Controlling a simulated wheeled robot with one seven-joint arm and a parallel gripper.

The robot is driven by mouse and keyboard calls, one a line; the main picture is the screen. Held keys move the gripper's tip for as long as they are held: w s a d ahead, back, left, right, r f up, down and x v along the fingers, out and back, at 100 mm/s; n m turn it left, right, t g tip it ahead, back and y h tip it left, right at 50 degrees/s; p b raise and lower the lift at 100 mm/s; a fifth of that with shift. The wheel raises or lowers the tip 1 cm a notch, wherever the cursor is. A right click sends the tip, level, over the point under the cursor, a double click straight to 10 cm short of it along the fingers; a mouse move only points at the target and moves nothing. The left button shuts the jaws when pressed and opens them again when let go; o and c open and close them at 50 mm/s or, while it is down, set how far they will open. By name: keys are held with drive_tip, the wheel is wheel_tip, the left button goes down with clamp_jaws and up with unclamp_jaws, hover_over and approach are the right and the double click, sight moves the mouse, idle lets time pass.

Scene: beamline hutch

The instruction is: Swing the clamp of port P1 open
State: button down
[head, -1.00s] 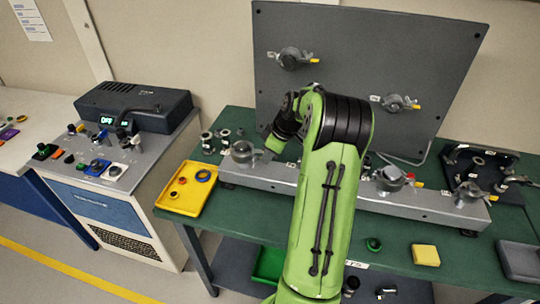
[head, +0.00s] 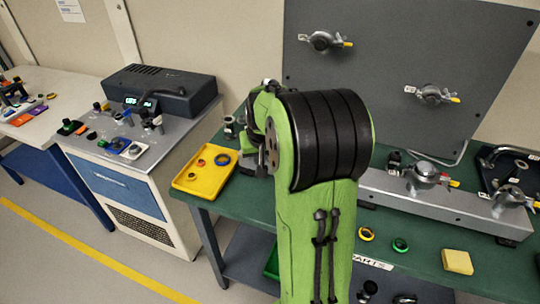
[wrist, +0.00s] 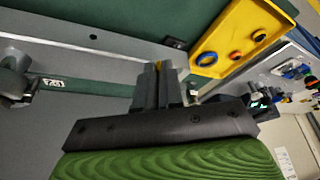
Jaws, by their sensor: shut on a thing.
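My gripper (wrist: 165,88) shows in the wrist view over the grey rail, with its fingers close together. A small bit of yellow shows at the fingertips, like the coloured handle tips of the other clamps; it fits the clamp lever of port P1, whose body is hidden by the gripper. In the head view my green arm covers the gripper and the left end of the rail (head: 385,190). Whether the clamp is open or closed cannot be seen. Another clamped port (wrist: 14,82) with a small white label (wrist: 54,83) is at the left of the wrist view.
A yellow tray (head: 192,180) with small rings lies on the green bench left of my arm. Two clamped ports (head: 425,176) (head: 510,196) are on or by the rail's right part. A dark upright panel (head: 400,60) with two more clamps stands behind.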

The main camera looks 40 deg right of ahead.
drive_tip(key=shift+w+a+m+h, duration=0.3)
drive_tip(key=shift+w+a+m, duration=0.3)
drive_tip(key=shift+a+m, duration=0.2)
drive_tip(key=shift+r, duration=0.1)
drive_tip(key=c, duration=1.3)
unclamp_jaws()
drive_tip(key=shift+o, duration=0.2)
drive_tip(key=p+v, duration=0.3)
drive_tip(key=v, duration=1.2)
drive_tip(key=shift+w+r, duration=0.2)
drive_tip(key=shift+r, duration=0.15)
drive_tip(key=shift+a, duration=0.1)
